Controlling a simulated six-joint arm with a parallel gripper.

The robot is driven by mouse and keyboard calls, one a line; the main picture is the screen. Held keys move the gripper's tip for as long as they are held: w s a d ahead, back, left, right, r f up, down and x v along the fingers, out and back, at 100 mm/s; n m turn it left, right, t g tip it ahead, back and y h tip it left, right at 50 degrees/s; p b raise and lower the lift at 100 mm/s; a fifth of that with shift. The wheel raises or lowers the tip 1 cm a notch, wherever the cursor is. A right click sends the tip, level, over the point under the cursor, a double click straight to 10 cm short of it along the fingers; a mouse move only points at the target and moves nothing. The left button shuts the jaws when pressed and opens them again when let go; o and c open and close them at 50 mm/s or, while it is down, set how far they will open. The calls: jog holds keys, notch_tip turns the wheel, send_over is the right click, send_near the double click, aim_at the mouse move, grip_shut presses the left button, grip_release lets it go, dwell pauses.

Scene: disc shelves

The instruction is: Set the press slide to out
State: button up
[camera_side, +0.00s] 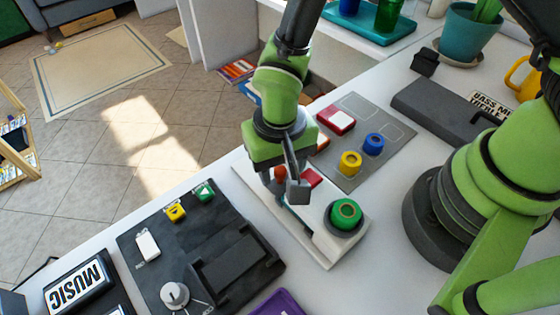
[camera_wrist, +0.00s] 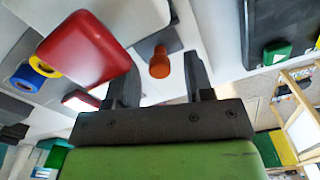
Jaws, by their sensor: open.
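A white panel (camera_side: 322,247) lies under my gripper (camera_side: 291,184) in the side view. It bears a green round button (camera_side: 345,213), a red block (camera_side: 311,177) and a small orange-red knob (camera_side: 280,173). I take the knob to be the press slide's handle, but no label shows. In the wrist view, the orange knob (camera_wrist: 160,65) stands on a dark grey plate, between the spread fingers of my gripper (camera_wrist: 160,72) in the picture. The fingers are open and empty. I cannot tell how near the knob they are. The red block (camera_wrist: 85,50) is beside it.
A black panel (camera_side: 134,243) with buttons, a switch and a dial lies left of the white panel. A grey panel (camera_side: 383,110) with yellow and blue knobs lies behind it. A purple item (camera_side: 280,304) lies at the front edge. A bare table strip runs to the right.

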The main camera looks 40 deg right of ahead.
grip_shut()
jog(key=shift+w, duration=4.1)
grip_release()
jog(key=shift+s, duration=0.1)
jog(key=shift+r, duration=0.1)
notch_tip(320, 180, up, 10)
